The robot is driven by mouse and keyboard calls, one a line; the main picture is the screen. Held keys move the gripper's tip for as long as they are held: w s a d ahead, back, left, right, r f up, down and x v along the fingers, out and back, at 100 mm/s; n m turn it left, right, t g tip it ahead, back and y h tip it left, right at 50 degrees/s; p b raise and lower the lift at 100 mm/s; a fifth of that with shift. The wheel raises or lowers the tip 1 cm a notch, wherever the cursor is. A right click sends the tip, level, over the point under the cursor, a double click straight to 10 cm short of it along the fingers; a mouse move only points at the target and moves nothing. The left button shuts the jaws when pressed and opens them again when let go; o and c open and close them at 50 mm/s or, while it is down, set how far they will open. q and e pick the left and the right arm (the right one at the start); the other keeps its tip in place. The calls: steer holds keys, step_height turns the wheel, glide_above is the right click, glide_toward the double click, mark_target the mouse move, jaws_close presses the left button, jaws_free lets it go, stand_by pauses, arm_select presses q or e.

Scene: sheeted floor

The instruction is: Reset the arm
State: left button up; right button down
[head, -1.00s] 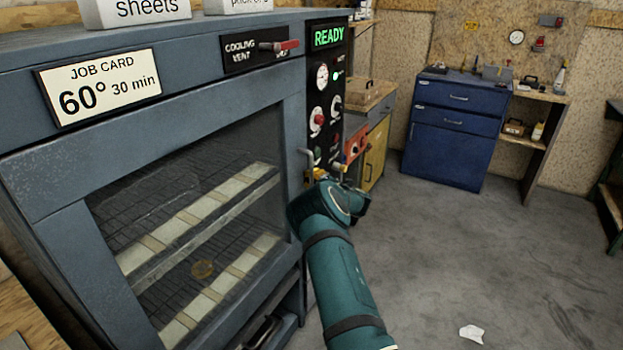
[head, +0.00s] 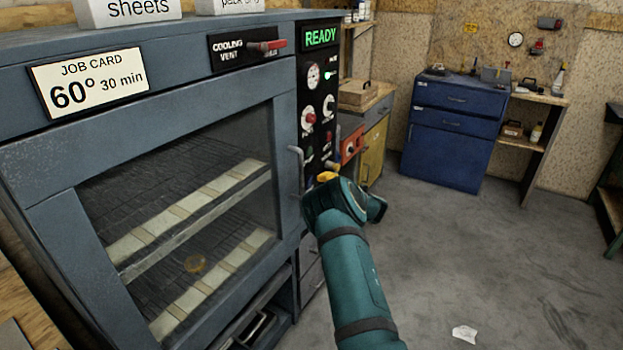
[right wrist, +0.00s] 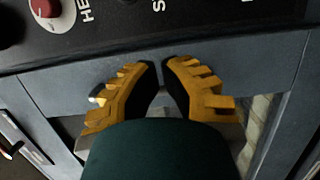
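My right arm reaches up from the bottom of the head view. Its gripper (head: 328,177) is mostly hidden behind the teal wrist, with a bit of yellow finger showing near the lower control panel (head: 318,110). In the right wrist view the yellow fingers (right wrist: 167,66) stand apart with a narrow gap and nothing between them. They are in front of the grey cabinet front, below the black panel with a red knob (right wrist: 45,8). My left gripper is not in view.
The grey oven (head: 40,180) has its glass door closed, with a vertical handle (head: 297,170) beside my wrist. Its panel reads READY. A red-handled cooling vent lever (head: 268,46) sits above. A blue drawer cabinet (head: 450,130) stands behind; the floor (head: 470,250) at right is mostly clear.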

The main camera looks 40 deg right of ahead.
steer(key=s, duration=0.1)
steer(key=s+d, duration=0.1)
steer(key=s, duration=0.3)
steer(key=shift+d, duration=0.3)
steer(key=shift+s, duration=0.1)
steer(key=s+a+f+m+g+h, duration=0.35)
steer(key=a+f+m+g, duration=0.35)
steer(key=a+f+m, duration=1.15)
steer(key=s+a+g+y, duration=0.2)
steer(key=s+a, duration=0.5)
steer(key=a, duration=0.4)
steer(key=s+a+f+m+g+y, duration=0.1)
steer(key=s+a+g+y, duration=0.1)
steer(key=s+a+g, duration=0.2)
steer(key=s+a+f+m+g+y, duration=0.1)
steer(key=s+a+g+y, duration=0.1)
steer(key=s+a, duration=0.9)
steer(key=a+g, duration=0.1)
steer(key=a, duration=0.6)
